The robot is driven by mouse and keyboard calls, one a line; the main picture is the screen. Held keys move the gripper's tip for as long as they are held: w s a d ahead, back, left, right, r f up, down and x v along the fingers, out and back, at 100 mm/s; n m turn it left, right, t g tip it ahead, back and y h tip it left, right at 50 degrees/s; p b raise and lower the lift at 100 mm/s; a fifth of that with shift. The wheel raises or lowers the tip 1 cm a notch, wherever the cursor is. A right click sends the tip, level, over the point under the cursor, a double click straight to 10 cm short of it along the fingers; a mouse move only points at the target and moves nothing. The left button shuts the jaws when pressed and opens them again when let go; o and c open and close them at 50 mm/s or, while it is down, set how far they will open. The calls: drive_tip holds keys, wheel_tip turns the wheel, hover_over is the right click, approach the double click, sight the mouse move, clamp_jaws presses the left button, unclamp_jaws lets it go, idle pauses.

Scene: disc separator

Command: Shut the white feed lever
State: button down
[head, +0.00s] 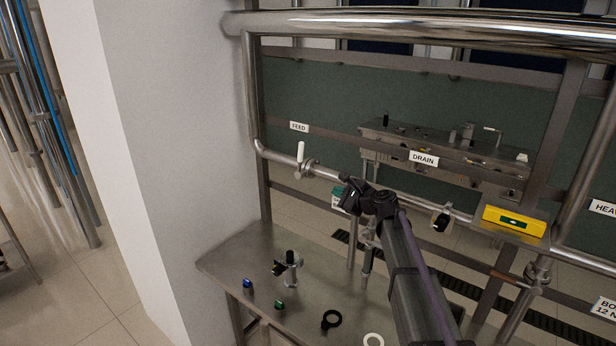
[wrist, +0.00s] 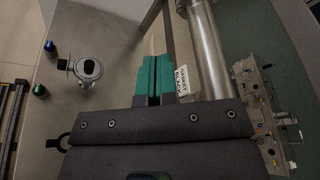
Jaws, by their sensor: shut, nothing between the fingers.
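The white feed lever (head: 300,152) stands upright on its valve on the pipe, just below the FEED label (head: 299,127) in the head view. My gripper (head: 337,197) is to the right of the lever and a little lower in the picture, apart from it. Its teal fingers (wrist: 153,72) are closed together and empty in the wrist view. I cannot make out the lever clearly in the wrist view.
A steel table (head: 230,262) below holds a blue piece (head: 247,284), a green piece (head: 279,305), a metal fitting (head: 289,266) and a black ring (head: 331,319). A DRAIN label (head: 424,158) and yellow box (head: 514,221) are to the right. A white wall (head: 170,120) stands left.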

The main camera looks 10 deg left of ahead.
wheel_tip(320, 180, up, 5)
drive_tip(key=m+t+y, duration=0.2)
drive_tip(key=m+y, duration=0.1)
drive_tip(key=m, duration=0.4)
drive_tip(key=m+p, duration=0.1)
drive_tip(key=p, duration=0.1)
approach(303, 151)
drive_tip(key=f+x, duration=0.1)
drive_tip(key=x, duration=0.7)
drive_tip(key=shift+d+f+t, duration=0.1)
drive_tip(key=shift+d+t, duration=0.05)
drive_tip(key=shift+t, duration=0.15)
drive_tip(key=shift+w+a+r+p, duration=0.45)
drive_tip(key=shift+a+r+p, duration=0.05)
drive_tip(key=shift+a, duration=0.1)
drive_tip(key=shift+s, duration=0.1)
